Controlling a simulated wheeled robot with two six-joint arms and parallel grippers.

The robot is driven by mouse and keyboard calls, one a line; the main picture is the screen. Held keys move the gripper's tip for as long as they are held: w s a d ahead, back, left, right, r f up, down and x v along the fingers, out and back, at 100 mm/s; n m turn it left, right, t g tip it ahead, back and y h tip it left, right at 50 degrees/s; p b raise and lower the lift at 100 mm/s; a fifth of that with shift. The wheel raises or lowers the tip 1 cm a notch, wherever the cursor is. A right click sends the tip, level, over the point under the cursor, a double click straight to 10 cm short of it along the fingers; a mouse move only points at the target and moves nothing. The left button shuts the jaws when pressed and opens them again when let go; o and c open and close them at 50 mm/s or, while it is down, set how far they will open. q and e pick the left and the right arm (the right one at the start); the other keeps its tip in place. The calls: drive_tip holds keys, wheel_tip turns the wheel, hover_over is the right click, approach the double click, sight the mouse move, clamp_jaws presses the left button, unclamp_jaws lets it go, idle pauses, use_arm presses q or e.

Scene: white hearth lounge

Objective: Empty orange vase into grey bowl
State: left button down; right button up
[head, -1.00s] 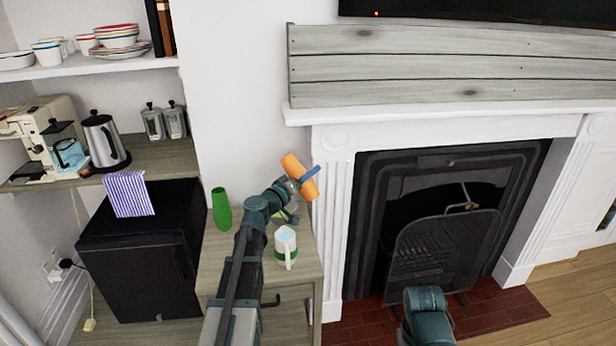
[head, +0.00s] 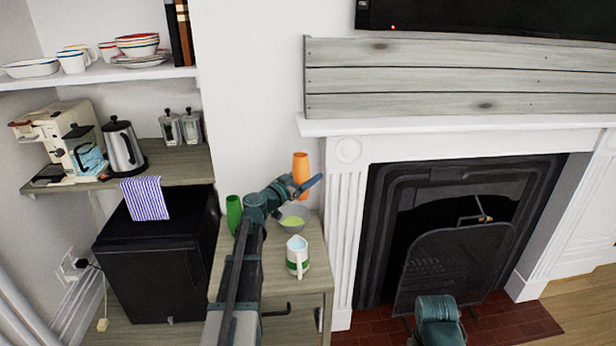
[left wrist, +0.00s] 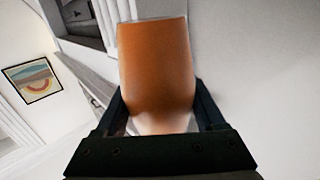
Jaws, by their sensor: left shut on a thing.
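My left gripper (head: 307,187) is shut on the orange vase (head: 300,167), which stands upright above the back of the small wooden table. In the left wrist view the orange vase (left wrist: 155,70) sits between the two fingers. The grey bowl (head: 292,224) is on the table, below and a little left of the vase, with yellow-green contents in it. The inside of the vase is hidden. My right gripper is not in view.
A green vase (head: 234,212) stands on the table's left, partly behind my arm. A white and green mug (head: 297,256) stands in front of the bowl. The fireplace surround (head: 341,230) is close on the right. A black fridge (head: 152,262) stands left.

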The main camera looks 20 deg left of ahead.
use_arm(q)
wheel_tip(320, 180, up, 4)
drive_tip(key=p, duration=0.4)
drive_tip(key=shift+r, duration=0.1)
idle(0.5)
